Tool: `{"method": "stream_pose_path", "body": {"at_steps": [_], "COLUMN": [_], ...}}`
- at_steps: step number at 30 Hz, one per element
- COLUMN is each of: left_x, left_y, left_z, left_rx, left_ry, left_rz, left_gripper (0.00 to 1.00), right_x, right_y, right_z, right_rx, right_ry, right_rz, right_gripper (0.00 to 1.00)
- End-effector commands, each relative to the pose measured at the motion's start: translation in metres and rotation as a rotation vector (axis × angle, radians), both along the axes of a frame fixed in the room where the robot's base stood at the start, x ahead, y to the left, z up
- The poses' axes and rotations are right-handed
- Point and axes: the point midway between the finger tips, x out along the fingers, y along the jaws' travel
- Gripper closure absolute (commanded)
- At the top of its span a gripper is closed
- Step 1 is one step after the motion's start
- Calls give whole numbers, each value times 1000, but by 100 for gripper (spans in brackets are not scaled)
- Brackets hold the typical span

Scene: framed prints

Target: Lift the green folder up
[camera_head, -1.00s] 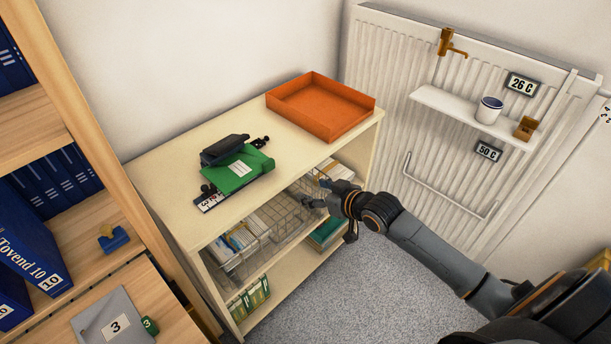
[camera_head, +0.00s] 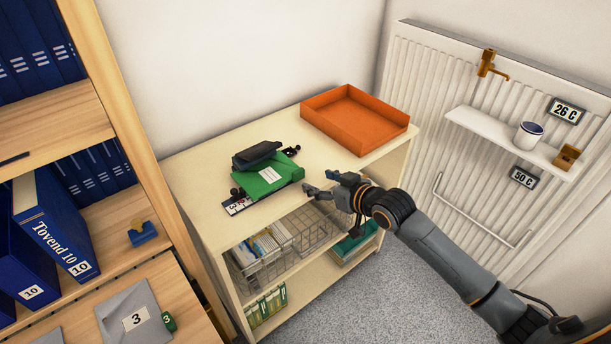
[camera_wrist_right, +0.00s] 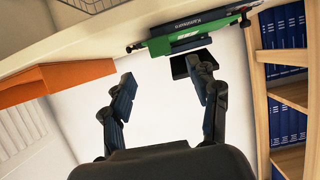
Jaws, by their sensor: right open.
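The green folder (camera_head: 266,176) lies on top of the cream shelf unit (camera_head: 207,184), with a white label on its face. A black object (camera_head: 257,153) rests on or against its back edge, and a dark strip with a white label (camera_head: 238,205) shows at its front left. My right gripper (camera_head: 318,188) is open and empty, just right of the folder at the unit's front edge, apart from it. In the right wrist view the folder (camera_wrist_right: 180,38) is beyond the open fingers (camera_wrist_right: 165,95), at the top. My left gripper is not in view.
An orange tray (camera_head: 354,120) stands at the back right of the unit top. Wire baskets with books (camera_head: 268,250) sit on the shelf below. A radiator (camera_head: 430,110) with a small shelf and cup is at right. A wooden bookcase (camera_head: 100,230) with blue binders stands at left.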

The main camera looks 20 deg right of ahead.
Motion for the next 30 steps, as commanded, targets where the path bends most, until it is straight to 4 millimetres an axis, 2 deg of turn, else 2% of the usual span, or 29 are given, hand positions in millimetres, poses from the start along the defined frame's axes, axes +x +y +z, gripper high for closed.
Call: {"method": "stream_pose_path", "body": {"at_steps": [6,13,18,28,30], "left_x": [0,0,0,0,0], "left_y": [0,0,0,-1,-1], "left_z": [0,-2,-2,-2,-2], "left_rx": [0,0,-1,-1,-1], "left_ry": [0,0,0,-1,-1], "left_rz": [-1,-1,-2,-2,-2], "left_gripper": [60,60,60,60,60], "right_x": [39,68,77,78,78], "right_y": [15,25,28,29,29], "right_z": [-16,-29,-33,-34,-34], "right_rx": [3,2,-1,0,0], "right_ry": [-1,0,-1,-1,-1], "right_rz": [0,1,0,1,1], "right_gripper": [40,40,40,40,54]}}
